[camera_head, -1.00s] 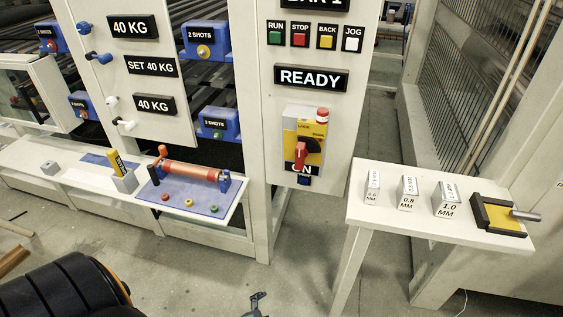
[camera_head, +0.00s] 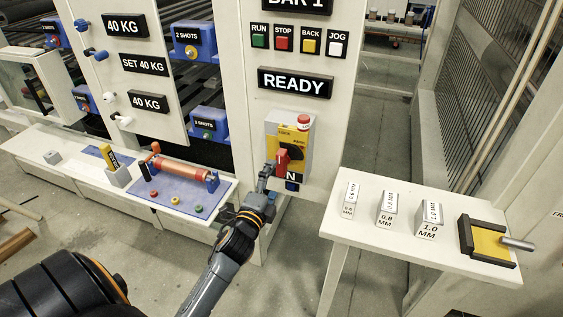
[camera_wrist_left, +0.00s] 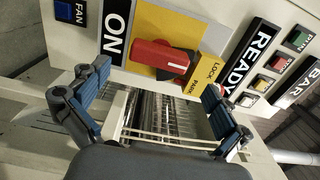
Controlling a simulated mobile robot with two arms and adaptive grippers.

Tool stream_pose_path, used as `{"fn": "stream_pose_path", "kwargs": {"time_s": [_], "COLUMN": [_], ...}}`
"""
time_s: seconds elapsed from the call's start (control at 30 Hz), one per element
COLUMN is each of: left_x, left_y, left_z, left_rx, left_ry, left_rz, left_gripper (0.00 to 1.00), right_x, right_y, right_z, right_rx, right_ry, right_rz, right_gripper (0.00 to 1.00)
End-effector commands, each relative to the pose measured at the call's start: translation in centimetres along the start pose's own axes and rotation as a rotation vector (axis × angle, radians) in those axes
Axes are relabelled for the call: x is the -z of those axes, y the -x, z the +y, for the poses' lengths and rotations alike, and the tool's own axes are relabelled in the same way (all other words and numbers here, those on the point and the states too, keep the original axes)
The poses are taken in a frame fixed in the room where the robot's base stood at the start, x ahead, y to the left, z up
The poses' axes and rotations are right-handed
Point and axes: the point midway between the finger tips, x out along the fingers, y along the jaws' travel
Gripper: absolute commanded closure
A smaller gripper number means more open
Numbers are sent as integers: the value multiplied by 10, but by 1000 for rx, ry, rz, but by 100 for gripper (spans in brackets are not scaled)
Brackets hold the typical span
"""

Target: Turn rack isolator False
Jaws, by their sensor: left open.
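The rack isolator is a yellow plate (camera_head: 298,135) on a grey box on the white panel, with a red rotary handle (camera_head: 282,160). An ON label sits under it, partly covered by my left gripper (camera_head: 266,172) in the head view. In the left wrist view, the red handle (camera_wrist_left: 160,55) lies on the yellow plate (camera_wrist_left: 168,25), between the ON label (camera_wrist_left: 116,32) and a LOCK PARK tag (camera_wrist_left: 207,75). My left gripper (camera_wrist_left: 157,80) is open, its fingers spread either side of the handle. I cannot tell whether they touch it. My right gripper is not visible.
A READY sign (camera_head: 295,82) and a row of RUN, STOP, BACK and JOG buttons are above the isolator. A blue FAN button (camera_wrist_left: 62,12) is near the ON label. A white table (camera_head: 390,245) with marked blocks stands right; a white bench (camera_head: 120,195) is left.

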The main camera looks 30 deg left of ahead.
Motion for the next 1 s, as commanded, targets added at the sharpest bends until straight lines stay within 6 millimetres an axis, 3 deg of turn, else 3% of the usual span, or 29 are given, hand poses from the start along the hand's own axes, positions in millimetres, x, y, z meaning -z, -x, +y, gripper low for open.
{"fn": "stream_pose_path", "kwargs": {"time_s": [0.1,0.3,0.5,0.77,1.0], "left_x": [0,0,0,0,0], "left_y": [-27,-58,-71,-72,-72], "left_z": [-2,0,0,1,1], "left_rx": [1,-1,-1,-1,-1], "left_ry": [1,1,1,1,1], "left_rz": [-1,-1,0,0,0], "left_gripper": [0,0,0,0,45], "right_x": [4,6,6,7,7], "right_y": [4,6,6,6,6], "right_z": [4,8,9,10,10], "right_rx": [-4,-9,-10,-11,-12], "right_ry": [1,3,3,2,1], "right_rz": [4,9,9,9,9], "right_gripper": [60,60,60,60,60]}}
